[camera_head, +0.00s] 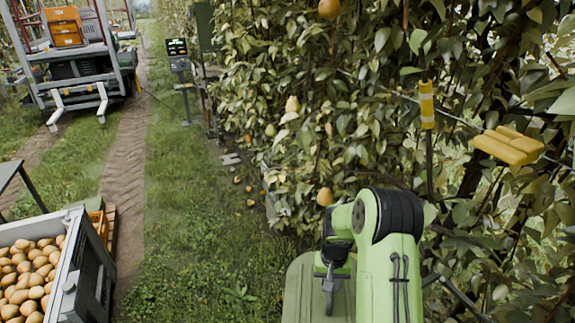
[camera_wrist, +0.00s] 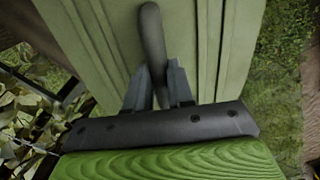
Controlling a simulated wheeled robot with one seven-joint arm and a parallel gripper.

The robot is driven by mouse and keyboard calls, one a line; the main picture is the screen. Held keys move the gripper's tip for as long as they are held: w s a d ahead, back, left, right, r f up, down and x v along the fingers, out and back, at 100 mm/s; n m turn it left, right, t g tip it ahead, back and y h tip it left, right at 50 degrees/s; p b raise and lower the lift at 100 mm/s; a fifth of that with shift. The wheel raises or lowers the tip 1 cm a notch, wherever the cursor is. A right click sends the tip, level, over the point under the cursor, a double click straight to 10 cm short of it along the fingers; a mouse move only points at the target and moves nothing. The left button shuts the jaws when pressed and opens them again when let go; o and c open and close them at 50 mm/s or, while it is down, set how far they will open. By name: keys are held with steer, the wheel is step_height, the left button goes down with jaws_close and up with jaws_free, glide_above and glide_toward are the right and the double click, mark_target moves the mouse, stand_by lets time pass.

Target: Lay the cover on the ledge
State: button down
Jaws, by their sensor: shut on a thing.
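The cover is a pale green ribbed panel (camera_wrist: 90,25) with a dark bar handle (camera_wrist: 152,40). My gripper (camera_wrist: 158,88) is shut on this handle in the wrist view, one finger on each side. In the head view the cover (camera_head: 302,292) shows at the bottom, partly behind my green arm, above the grass beside the hedge. My gripper (camera_head: 329,285) is small and dark there. I cannot tell for sure which thing is the ledge; a small grey shelf-like part (camera_head: 207,73) shows on the post by the hedge.
A dark green box (camera_head: 203,27) is on the post, next to a display stand (camera_head: 178,58). A bin of pears (camera_head: 48,224) stands at the lower left. A vehicle (camera_head: 75,65) is at the upper left. Leafy hedge fills the right. The grass strip between is mostly open, with fallen pears near the hedge.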

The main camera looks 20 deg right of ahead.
steer(key=shift+n, duration=0.3)
steer(key=d+b, duration=0.1)
steer(key=d, duration=0.1)
steer(key=s+d+f+b, duration=0.1)
steer(key=d+b, duration=0.1)
steer(key=d, duration=0.1)
steer(key=s+d+b, duration=0.1)
steer(key=d, duration=0.1)
steer(key=shift+d+f+b, duration=0.15)
steer(key=shift+d+b, duration=0.15)
steer(key=shift+b, duration=0.1)
steer(key=s+d+r+n+b, duration=0.45)
steer(key=s+d+b, duration=0.5)
steer(key=s, duration=0.35)
steer(key=shift+n, duration=0.45)
steer(key=f+b, duration=0.2)
steer(key=f, duration=0.6)
steer(key=f+b, duration=0.2)
steer(key=f, duration=0.7)
steer(key=shift+w+f+b, duration=0.2)
steer(key=shift+f+b, duration=0.1)
steer(key=shift+b, duration=0.05)
steer(key=shift+r, duration=0.15)
steer(key=c, duration=1.4)
jaws_free()
steer(key=shift+f, duration=0.25)
steer(key=o, duration=0.4)
